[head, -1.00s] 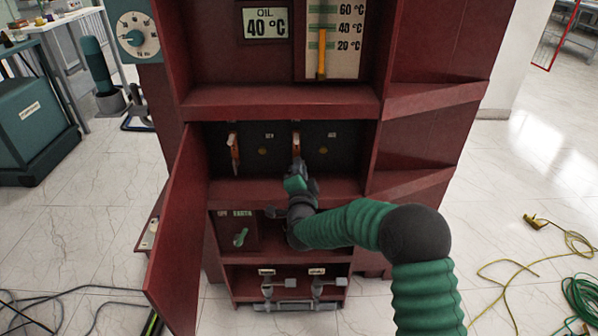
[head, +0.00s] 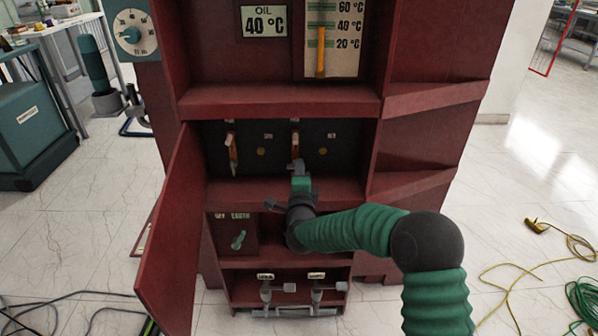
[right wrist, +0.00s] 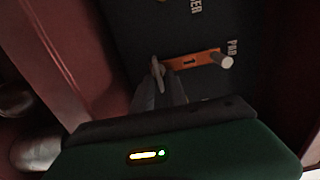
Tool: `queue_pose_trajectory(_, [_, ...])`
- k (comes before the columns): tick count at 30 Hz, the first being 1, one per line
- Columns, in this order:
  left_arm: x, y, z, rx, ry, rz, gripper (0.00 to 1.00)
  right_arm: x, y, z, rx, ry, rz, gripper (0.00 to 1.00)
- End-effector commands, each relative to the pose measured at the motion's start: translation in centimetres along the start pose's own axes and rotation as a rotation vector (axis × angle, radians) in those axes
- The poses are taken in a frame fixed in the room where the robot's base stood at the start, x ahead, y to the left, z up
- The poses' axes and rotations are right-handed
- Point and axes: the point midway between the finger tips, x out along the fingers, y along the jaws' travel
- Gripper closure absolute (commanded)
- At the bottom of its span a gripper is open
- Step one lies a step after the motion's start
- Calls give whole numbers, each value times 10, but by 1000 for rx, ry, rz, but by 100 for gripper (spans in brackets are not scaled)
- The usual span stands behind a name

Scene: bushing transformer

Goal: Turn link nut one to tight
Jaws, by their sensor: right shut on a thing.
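The orange link bar marked 1 (right wrist: 192,61) lies on the dark panel in the right wrist view. A pale nut (right wrist: 157,70) is at its left end and a pale stud (right wrist: 226,62) at its right end. In the head view this copper-coloured link (head: 295,139) is the right one of two. My right gripper (head: 297,166) is at its lower end. In the right wrist view its fingers (right wrist: 159,88) are shut on the nut, which they partly hide. My left gripper is not in view.
A second link (head: 232,153) hangs to the left on the same panel. The open red door (head: 176,235) stands left of the compartment. A red shelf edge (head: 240,193) runs below. An earth switch (head: 238,240) and two valve-like fittings (head: 266,290) sit lower down.

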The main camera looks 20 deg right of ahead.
Motion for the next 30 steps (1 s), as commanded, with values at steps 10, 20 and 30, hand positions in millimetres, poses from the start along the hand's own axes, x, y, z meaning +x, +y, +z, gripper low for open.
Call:
queue_pose_trajectory(10, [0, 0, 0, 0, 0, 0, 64, -1, 6, -2, -2, 2, 13, 73])
queue_pose_trajectory(20, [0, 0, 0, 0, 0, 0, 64, 0, 2, -1, -2, 1, 5, 73])
queue_pose_trajectory(30, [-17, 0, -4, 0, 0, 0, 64, -53, -2, 0, -5, -3, 7, 73])
